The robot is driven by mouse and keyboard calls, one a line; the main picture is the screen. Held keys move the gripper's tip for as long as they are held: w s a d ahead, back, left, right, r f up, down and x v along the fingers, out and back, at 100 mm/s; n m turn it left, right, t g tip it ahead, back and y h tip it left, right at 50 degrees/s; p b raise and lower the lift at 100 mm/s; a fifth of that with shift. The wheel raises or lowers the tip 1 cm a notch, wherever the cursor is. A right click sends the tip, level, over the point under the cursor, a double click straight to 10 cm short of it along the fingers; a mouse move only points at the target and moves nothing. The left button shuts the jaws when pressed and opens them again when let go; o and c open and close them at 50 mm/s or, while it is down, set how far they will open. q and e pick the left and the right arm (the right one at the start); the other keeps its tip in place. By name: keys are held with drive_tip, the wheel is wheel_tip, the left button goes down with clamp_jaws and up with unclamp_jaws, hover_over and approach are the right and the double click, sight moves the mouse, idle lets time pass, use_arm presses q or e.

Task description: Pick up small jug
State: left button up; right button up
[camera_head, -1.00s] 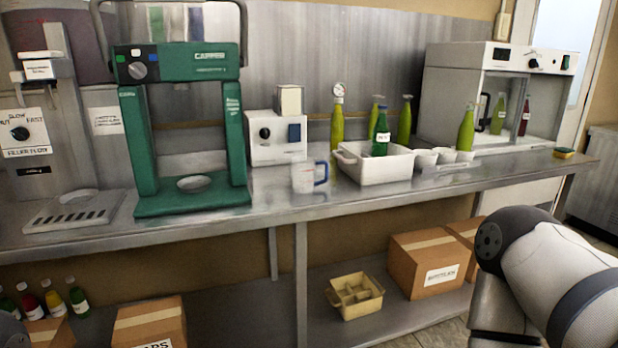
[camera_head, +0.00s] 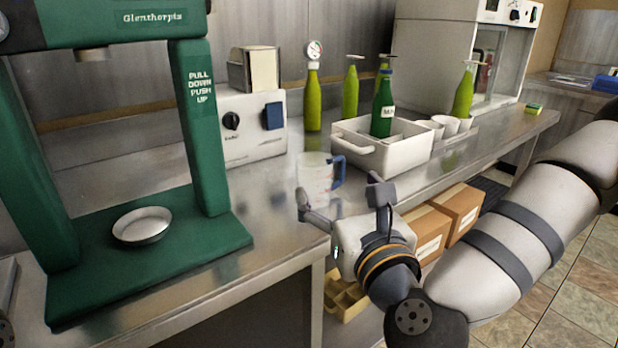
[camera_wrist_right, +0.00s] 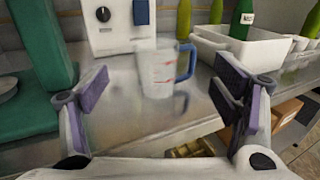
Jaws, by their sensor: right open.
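The small jug (camera_head: 314,177) is clear with red markings and a blue handle on its right side. It stands upright on the steel counter (camera_head: 255,205) near the front edge. My right gripper (camera_head: 340,205) is open and empty in front of the jug in the head view. In the right wrist view the jug (camera_wrist_right: 156,72) stands beyond and between the two spread fingers (camera_wrist_right: 162,98), with a gap of bare counter before it.
A white tub (camera_head: 365,146) holding a dark green bottle (camera_head: 383,105) stands right of the jug. A white box with a dial (camera_head: 250,140) is behind it, and a green press (camera_head: 205,140) is to its left. White cups (camera_head: 449,124) and several light green bottles stand further back.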

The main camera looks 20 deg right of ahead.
sight(320, 169)
drive_tip(key=w, duration=1.1)
drive_tip(key=shift+f, duration=0.2)
drive_tip(key=c, duration=1.2)
